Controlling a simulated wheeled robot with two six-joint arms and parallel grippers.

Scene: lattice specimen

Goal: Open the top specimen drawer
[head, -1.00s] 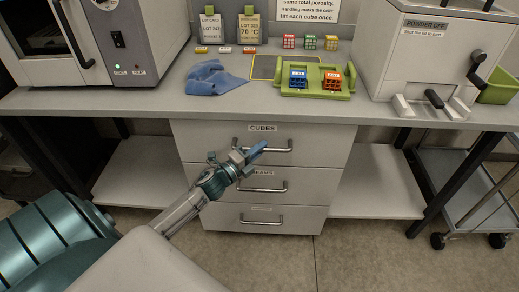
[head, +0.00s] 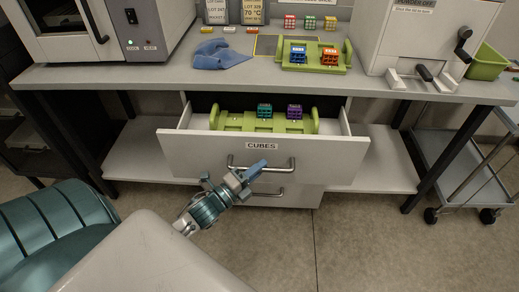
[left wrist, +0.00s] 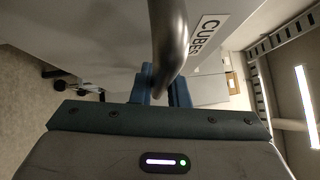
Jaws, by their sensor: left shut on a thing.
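The top drawer (head: 213,154), labelled CUBES, stands pulled out from the cabinet under the bench. Inside it a green tray (head: 236,122) holds a teal lattice cube (head: 264,111) and a purple lattice cube (head: 294,111). My left gripper (head: 256,170) is shut on the drawer's bar handle (head: 284,169). In the left wrist view the metal handle (left wrist: 168,40) passes between the blue fingers (left wrist: 160,85). My right gripper is not in view.
On the bench (head: 160,78) are a blue cloth (head: 218,56), another green tray (head: 311,69) with blue and orange cubes, and a powder-off box (head: 408,45). A wheeled cart (head: 470,185) stands at the right. The floor in front is clear.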

